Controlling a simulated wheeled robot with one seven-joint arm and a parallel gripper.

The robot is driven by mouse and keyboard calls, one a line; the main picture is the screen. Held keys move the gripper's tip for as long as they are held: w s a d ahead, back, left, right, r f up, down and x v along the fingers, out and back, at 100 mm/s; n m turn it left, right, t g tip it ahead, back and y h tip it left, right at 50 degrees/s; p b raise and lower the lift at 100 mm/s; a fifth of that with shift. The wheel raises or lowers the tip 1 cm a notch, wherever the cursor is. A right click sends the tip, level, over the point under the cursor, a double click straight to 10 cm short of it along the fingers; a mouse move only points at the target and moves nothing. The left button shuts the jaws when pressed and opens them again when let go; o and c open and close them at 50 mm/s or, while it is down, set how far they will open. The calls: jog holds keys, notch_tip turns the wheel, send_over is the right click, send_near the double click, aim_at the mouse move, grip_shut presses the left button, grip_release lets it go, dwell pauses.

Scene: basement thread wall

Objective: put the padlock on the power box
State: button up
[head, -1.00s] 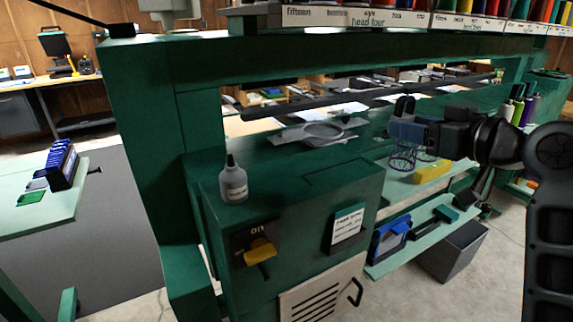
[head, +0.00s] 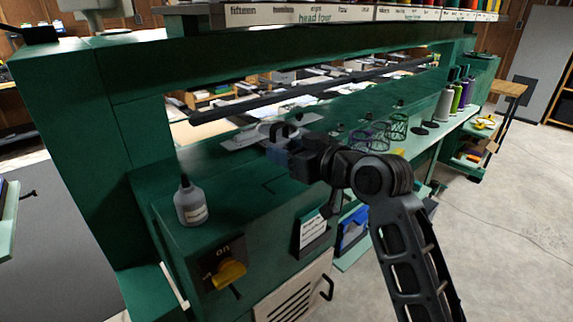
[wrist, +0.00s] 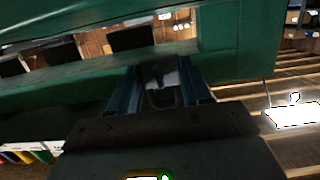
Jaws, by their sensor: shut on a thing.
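The padlock (wrist: 162,78) is between the two blue fingers of my gripper (wrist: 163,92) in the wrist view, with its dark shackle loop pointing toward the camera. In the head view, my gripper (head: 278,153) is shut on it, and the dark shackle (head: 283,129) rises above the fingers. The power box (head: 250,208) is the green cabinet with a yellow switch (head: 229,273) marked "on" on its front. My gripper appears above and behind the right part of its top. The padlock's body is mostly hidden by the fingers.
A grey bottle (head: 190,202) stands on the left of the box top. A flat grey plate with a ring (head: 250,138) lies behind the gripper. A long dark bar (head: 300,93) crosses the opening above. Wire baskets (head: 378,136) and thread spools (head: 445,100) are to the right.

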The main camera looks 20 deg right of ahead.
aim_at(287, 178)
jog(key=shift+a+f, duration=0.15)
jog(key=shift+f, duration=1.95)
jog(key=shift+f, duration=0.15)
jog(key=o, duration=1.2)
jog(key=shift+r+p, duration=0.25)
jog(key=shift+p, duration=0.1)
jog(key=b+v, duration=0.2)
jog(key=v, duration=1)
jog(key=shift+f, duration=0.15)
